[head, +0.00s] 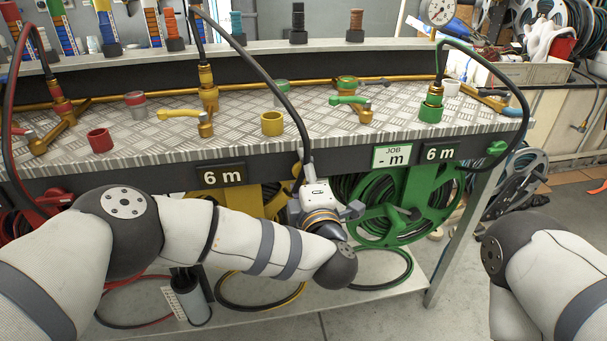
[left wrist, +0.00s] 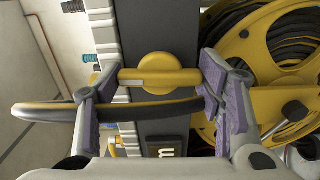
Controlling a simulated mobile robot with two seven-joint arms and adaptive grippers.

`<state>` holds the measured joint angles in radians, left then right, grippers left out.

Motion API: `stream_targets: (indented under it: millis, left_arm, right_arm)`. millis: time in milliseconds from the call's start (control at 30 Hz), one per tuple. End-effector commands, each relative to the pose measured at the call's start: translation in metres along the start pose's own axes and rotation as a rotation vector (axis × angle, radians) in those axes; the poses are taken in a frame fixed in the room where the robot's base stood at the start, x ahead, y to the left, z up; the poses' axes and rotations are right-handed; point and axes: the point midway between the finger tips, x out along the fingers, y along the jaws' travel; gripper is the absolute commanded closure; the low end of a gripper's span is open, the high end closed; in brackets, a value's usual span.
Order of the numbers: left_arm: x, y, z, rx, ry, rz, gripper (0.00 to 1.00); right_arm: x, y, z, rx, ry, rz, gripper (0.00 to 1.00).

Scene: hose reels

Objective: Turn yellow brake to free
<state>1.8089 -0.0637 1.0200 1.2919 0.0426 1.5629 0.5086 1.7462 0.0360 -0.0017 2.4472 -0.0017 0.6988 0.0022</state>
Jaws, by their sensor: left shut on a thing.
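The yellow brake (left wrist: 160,77) is a round hub with a bar through it, on the bench's dark front rail. In the left wrist view the bar lies across the rail. My left gripper (left wrist: 155,88) is shut on the yellow brake, with a purple-padded finger at each end of the bar. In the head view my left wrist (head: 318,205) is at the rail between the yellow and green reels and hides the brake and the fingertips. The yellow reel (head: 235,197) hangs under the bench. My right arm shows at the right edge; its gripper is out of view.
The green reel (head: 400,215) is just right of my left wrist. A green brake (head: 497,147) is at the rail's right end.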

Motion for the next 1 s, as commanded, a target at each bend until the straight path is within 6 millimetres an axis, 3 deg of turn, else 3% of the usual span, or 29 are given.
stream_targets:
  millis: [667, 700, 767, 800, 1000]
  left_arm:
    - [-0.0002, 0.0007, 0.0006, -0.061, -0.002, 0.001, 0.67]
    - [-0.0002, 0.0007, 0.0006, -0.061, -0.002, 0.001, 0.37]
    - [-0.0002, 0.0007, 0.0006, -0.061, -0.002, 0.001, 0.23]
    - [-0.0002, 0.0006, 0.0006, -0.06, -0.001, 0.001, 0.18]
    - [-0.0002, 0.0004, 0.0004, -0.059, -0.001, 0.001, 0.18]
  right_arm:
    - [0.0006, 0.0, 0.0003, 0.0, -0.002, 0.0, 0.6]
    - [0.0006, 0.0, 0.0003, 0.0, -0.002, 0.0, 0.6]
    - [0.0006, 0.0, 0.0003, -0.001, -0.002, 0.0, 0.6]
    - [0.0006, 0.0, 0.0003, -0.001, -0.002, 0.0, 0.6]
    - [0.0006, 0.0, 0.0003, 0.0, -0.002, 0.0, 0.6]
